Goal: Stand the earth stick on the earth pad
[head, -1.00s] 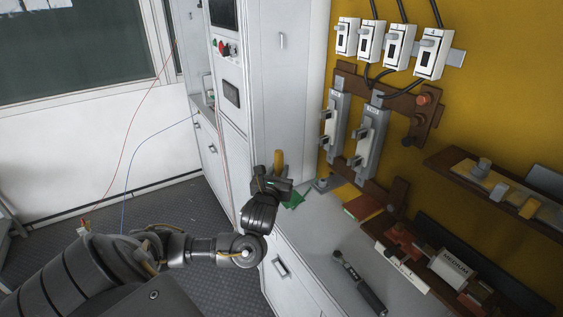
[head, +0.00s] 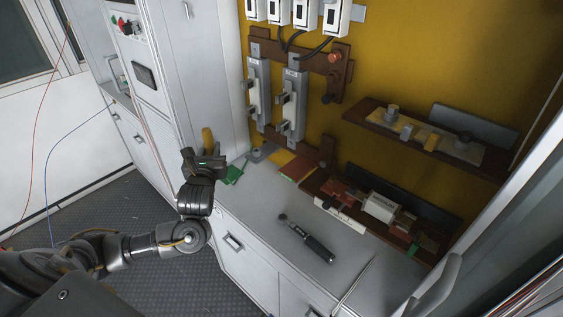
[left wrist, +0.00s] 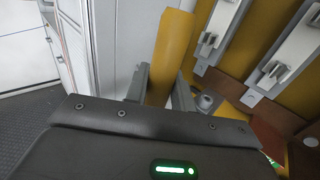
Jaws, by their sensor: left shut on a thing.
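In the left wrist view the stick (left wrist: 172,50) rises between the two grey fingers, leaning slightly. Its lower end is hidden behind the gripper body. A green flat piece (head: 235,173), possibly the earth pad, lies on the counter just right of the gripper. A small grey round fitting (head: 258,154) stands beyond it by the yellow wall; I cannot tell whether this is the pad. My right gripper is not in view.
A black-handled tool (head: 308,240) lies on the counter (head: 262,205). Two grey fuse holders (head: 293,103) hang on the yellow panel. A brown rack (head: 345,196) and a shelf (head: 400,130) are to the right. A white cabinet (head: 205,70) stands left. The counter's middle front is largely clear.

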